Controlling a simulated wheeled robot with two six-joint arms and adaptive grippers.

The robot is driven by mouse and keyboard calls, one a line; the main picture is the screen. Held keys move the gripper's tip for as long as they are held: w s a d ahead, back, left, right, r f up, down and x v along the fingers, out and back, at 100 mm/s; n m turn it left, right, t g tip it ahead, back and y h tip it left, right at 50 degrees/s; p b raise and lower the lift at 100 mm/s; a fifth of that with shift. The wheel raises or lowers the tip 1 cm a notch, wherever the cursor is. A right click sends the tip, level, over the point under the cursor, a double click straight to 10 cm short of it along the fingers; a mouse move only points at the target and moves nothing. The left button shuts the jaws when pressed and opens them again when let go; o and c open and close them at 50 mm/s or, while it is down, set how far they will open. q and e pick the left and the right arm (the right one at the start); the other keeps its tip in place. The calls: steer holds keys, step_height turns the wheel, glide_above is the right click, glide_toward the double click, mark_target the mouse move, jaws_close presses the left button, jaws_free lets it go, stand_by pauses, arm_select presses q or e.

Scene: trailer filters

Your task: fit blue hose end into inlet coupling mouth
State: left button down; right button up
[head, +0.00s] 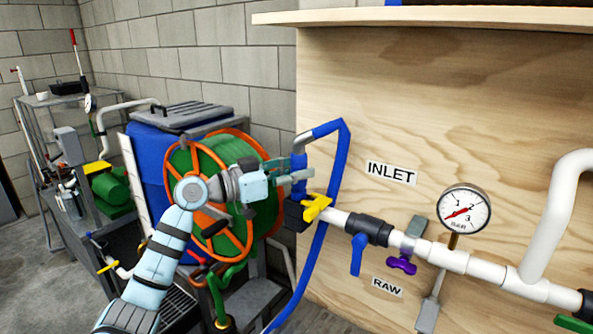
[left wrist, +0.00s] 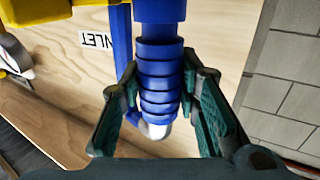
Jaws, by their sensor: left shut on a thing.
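The blue hose end (left wrist: 160,75) is a ribbed blue piece with a pale metal elbow behind it; it also shows in the head view (head: 299,161). My left gripper (head: 300,175) is shut on it, with green finger pads on both sides in the left wrist view (left wrist: 165,112). The inlet coupling (head: 295,217) is a dark fitting with yellow levers (head: 317,208) at the left end of the white pipe. The hose end is upright above it. The coupling mouth is hidden, so I cannot tell whether the end touches or enters it. My right gripper is not in view.
The blue hose (head: 335,180) loops up and down past the coupling's right side. The plywood panel (head: 480,100) stands behind with a gauge (head: 464,211) and white pipe (head: 450,259). A hose reel (head: 250,155) and cluttered bench stand close at left.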

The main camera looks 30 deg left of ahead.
arm_select(q)
steer(key=shift+f+b, duration=0.9)
steer(key=shift+f, duration=0.1)
steer(key=c, duration=1.1)
jaws_free()
steer(key=shift+s+a, duration=0.15)
steer(key=shift+s, duration=0.1)
steer(key=v, duration=0.7)
steer(key=shift+r, duration=0.15)
